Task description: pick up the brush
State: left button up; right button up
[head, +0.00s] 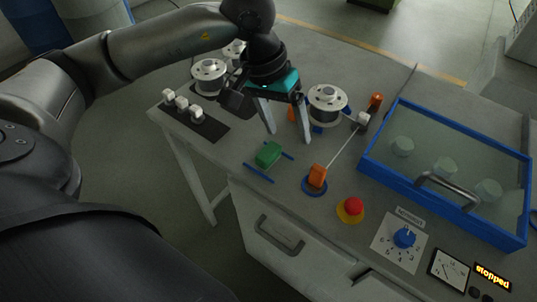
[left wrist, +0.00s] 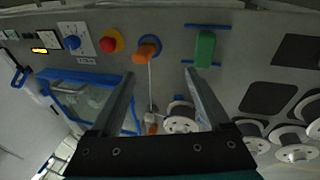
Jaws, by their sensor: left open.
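A small green block (head: 269,154) lies on the grey table between two thin blue strips. It looks most like the brush, but no bristles can be made out. In the left wrist view the green block (left wrist: 205,48) sits near the top, right of centre, beyond the fingertips. My left gripper (head: 288,136) is open and empty, fingers pointing down above the table, above and behind the green block in the head view. In the left wrist view its two fingers (left wrist: 159,74) are spread, with nothing between the tips. My right gripper is not seen.
An orange post (head: 317,176) on a blue base stands right of the block, with a wire running back from it. A metal spool (head: 328,100) stands close behind the gripper. A red button (head: 351,207) and a blue-framed glass cover (head: 437,215) lie to the right.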

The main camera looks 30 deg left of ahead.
pick_arm(q)
jog(key=a+y, duration=0.3)
jog(key=a, duration=0.3)
send_over(269, 151)
jog(key=s, duration=0.1)
jog(key=shift+m, duration=0.4)
jog(key=f, duration=0.8)
jog(key=shift+s+a+f, duration=0.15)
jog(key=shift+a, duration=0.25)
jog(key=shift+w+d+f, duration=0.1)
jog(key=shift+w+f, duration=0.1)
jog(key=shift+f, duration=0.8)
jog(key=shift+w+d+f, duration=0.15)
jog(key=shift+w+f, duration=0.05)
jog(key=shift+f, duration=0.8)
jog(key=shift+w+d+f, duration=0.1)
jog(key=shift+w+f, duration=0.1)
jog(key=shift+f, duration=0.8)
jog(key=shift+r, duration=0.1)
grip_shut()
